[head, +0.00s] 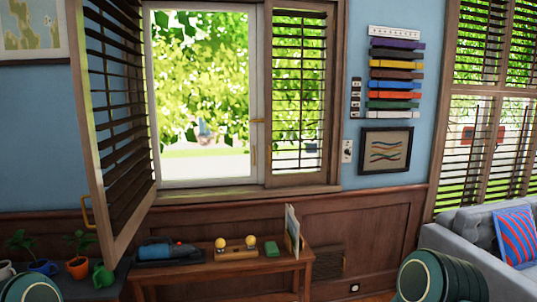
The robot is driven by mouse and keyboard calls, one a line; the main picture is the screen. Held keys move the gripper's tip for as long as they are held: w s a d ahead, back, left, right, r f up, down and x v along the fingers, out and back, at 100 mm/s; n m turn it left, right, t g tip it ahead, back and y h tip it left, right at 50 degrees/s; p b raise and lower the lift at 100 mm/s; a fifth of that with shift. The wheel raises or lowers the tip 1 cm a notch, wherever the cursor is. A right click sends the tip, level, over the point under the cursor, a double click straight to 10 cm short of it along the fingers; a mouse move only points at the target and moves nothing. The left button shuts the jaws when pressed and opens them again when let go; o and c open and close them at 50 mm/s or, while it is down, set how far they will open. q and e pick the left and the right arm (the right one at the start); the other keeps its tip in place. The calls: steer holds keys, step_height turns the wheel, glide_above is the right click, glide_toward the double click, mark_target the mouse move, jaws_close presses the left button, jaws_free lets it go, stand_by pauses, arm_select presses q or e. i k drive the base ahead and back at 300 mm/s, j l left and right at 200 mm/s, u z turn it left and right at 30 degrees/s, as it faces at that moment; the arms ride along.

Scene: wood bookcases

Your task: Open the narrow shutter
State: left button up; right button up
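A window has two slatted wood shutters. The left shutter (118,108) is swung out into the room and stands at an angle to the wall. A brass handle (87,211) is on its near edge. The right shutter (299,92) lies flat across the right part of the window. A small brass fitting (254,148) shows beside its left edge; I cannot tell whether it belongs to the shutter or the window. The glass pane (204,95) is uncovered between them. Neither gripper is in view; only rounded dark green parts of my arms show at the bottom corners.
A low wood bench (220,271) below the window holds a blue tool (158,251), a stand with yellow knobs (236,248) and upright books (292,229). Potted plants (79,254) stand under the left shutter. A grey sofa (468,238) is at right.

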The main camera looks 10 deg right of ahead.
mark_target(272, 180)
steer(key=i+l+u, duration=0.15)
steer(key=i+l, duration=0.65)
steer(key=i+l+u, duration=0.2)
steer(key=i+l, duration=0.7)
